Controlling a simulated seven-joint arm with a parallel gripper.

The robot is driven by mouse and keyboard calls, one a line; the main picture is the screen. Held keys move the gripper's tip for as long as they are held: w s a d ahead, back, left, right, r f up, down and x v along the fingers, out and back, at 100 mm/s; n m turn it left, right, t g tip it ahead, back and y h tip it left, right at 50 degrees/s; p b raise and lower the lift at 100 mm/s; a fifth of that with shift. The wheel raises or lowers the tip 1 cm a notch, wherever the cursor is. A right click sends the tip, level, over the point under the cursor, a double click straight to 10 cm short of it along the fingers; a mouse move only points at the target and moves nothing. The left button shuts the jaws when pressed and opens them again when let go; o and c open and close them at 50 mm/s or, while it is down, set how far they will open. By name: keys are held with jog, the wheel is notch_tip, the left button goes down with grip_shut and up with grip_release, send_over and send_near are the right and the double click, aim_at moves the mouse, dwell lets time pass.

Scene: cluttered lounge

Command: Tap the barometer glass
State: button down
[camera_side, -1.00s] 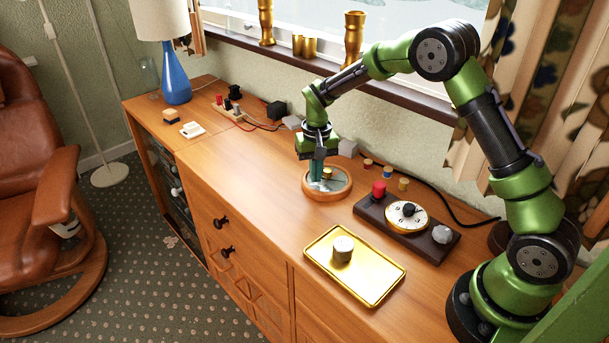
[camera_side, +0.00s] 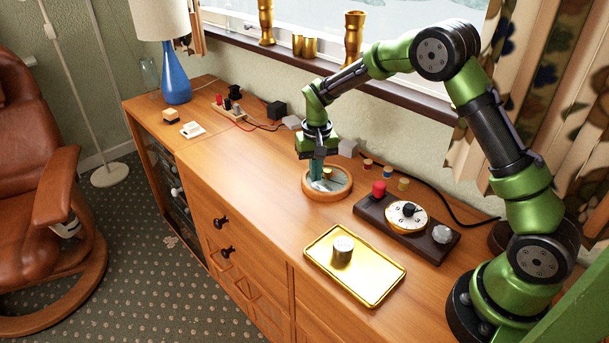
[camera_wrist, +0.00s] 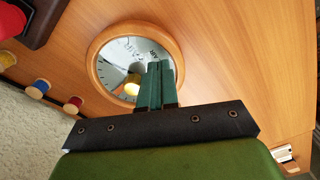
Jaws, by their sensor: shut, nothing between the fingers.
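The barometer (camera_side: 338,186) is a round wooden-rimmed dial lying face up on the wooden cabinet top. In the wrist view its pale glass face (camera_wrist: 122,60) shows dark lettering and a yellowish reflection. My gripper (camera_side: 316,178) points down over the left part of the dial, its teal fingers together and empty. In the wrist view the fingertips (camera_wrist: 158,66) overlap the right part of the glass and hide some of it. I cannot tell whether the tips touch the glass.
A dark base with a red knob and a dial (camera_side: 406,217) stands right of the barometer. A gold tray (camera_side: 372,288) holding a metal cylinder lies in front. Several small spools (camera_side: 403,184) sit behind.

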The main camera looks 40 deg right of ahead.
jog(key=shift+r, duration=2.95)
jog(key=shift+s+a+f, duration=0.15)
jog(key=shift+s+f, duration=0.05)
jog(key=shift+s, duration=0.25)
jog(key=shift+s+a+f, duration=0.1)
jog(key=shift+s+f, duration=0.1)
jog(key=shift+s, duration=0.25)
jog(key=s+a+r+n+t+y, duration=0.1)
jog(key=s+a+r+t, duration=0.1)
jog(key=s+r, duration=0.5)
jog(key=s+a+r+n+t+y, duration=0.1)
jog(key=s+a+r+t, duration=0.2)
jog(key=s, duration=1.3)
notch_tip(320, 180, up, 6)
jog(key=shift+a+f+t, duration=0.2)
jog(key=shift+t, duration=0.9)
